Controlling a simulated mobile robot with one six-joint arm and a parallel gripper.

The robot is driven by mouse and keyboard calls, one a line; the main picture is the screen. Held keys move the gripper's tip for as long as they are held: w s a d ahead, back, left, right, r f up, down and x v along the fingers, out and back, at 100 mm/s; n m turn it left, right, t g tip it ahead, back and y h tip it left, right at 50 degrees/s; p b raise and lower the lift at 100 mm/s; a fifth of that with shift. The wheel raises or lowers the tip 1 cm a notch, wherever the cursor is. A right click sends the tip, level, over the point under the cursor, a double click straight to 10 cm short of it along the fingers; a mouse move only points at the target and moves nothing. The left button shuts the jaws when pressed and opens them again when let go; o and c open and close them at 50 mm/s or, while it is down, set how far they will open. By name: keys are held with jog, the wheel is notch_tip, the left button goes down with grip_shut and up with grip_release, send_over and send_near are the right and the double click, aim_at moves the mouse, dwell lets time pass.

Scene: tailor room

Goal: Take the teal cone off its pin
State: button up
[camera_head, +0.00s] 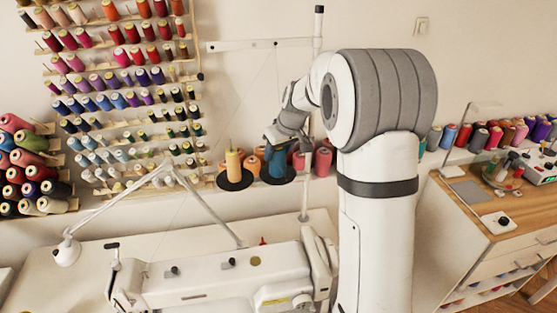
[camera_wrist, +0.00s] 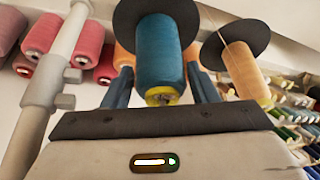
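The teal cone (camera_wrist: 160,52) stands against its black disc (camera_wrist: 154,10) in the wrist view, where the scene looks upside down. Its yellow end (camera_wrist: 163,95) faces my palm. My gripper (camera_wrist: 159,66) has one blue finger on each side of the cone, with what look like narrow gaps, so it appears open around it. In the head view the teal cone (camera_head: 277,167) sits low on the stand beneath my gripper (camera_head: 278,148), which partly covers it. The pin is hidden inside the cone.
A yellow cone (camera_head: 234,165) stands on its own disc to the left. The stand's pale pole (camera_wrist: 52,75) runs close beside my gripper. Orange and pink cones (camera_head: 322,161) line the shelf behind. A white sewing machine (camera_head: 215,280) is below, and a thread rack (camera_head: 120,90) hangs left.

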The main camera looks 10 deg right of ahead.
jog(key=c, duration=0.7)
jog(key=shift+c, duration=0.2)
